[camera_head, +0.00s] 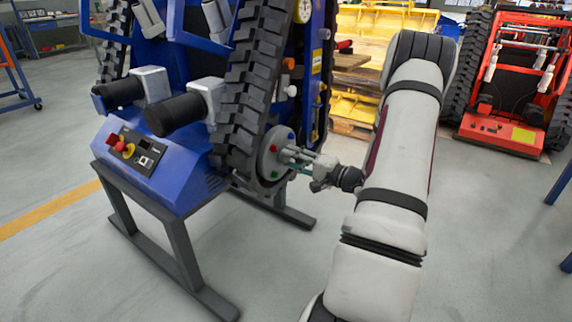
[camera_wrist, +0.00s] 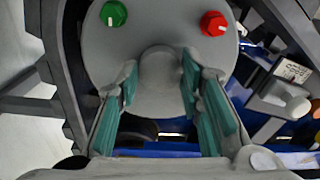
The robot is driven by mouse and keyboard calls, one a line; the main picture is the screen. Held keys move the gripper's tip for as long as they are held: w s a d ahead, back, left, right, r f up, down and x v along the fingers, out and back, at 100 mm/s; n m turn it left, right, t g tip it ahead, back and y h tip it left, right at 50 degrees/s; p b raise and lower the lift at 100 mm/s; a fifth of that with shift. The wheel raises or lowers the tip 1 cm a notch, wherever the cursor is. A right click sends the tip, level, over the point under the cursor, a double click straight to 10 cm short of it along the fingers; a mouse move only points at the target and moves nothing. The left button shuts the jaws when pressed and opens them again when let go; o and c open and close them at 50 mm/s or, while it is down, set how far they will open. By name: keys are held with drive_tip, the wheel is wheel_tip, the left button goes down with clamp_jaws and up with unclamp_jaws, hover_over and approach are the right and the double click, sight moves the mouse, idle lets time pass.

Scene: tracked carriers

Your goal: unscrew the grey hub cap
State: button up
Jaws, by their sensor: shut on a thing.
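The grey hub cap (camera_wrist: 158,68) is a small round knob at the middle of a grey hub disc (camera_wrist: 108,45) in the wrist view. The disc also shows on the blue carrier's track in the head view (camera_head: 269,168). My gripper (camera_wrist: 160,82) has its teal-padded fingers on both sides of the cap and is shut on it. In the head view my gripper (camera_head: 293,154) reaches the disc from the right, and its fingers hide the cap. A green cap (camera_wrist: 114,13) and a red cap (camera_wrist: 214,23) sit on the disc around it.
The blue carrier (camera_head: 160,170) stands on a dark frame (camera_head: 180,245), its black track (camera_head: 245,85) close above the disc. A white knob (camera_wrist: 297,105) juts out at the right of the wrist view. A red carrier (camera_head: 510,80) stands back right. The floor in front is clear.

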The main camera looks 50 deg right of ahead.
drive_tip(key=shift+n, duration=0.3)
drive_tip(key=n, duration=0.9)
drive_tip(key=shift+r+n, duration=0.1)
drive_tip(key=shift+n, duration=0.2)
drive_tip(key=o, duration=1)
drive_tip(key=shift+w, duration=0.1)
drive_tip(key=shift+o, duration=0.2)
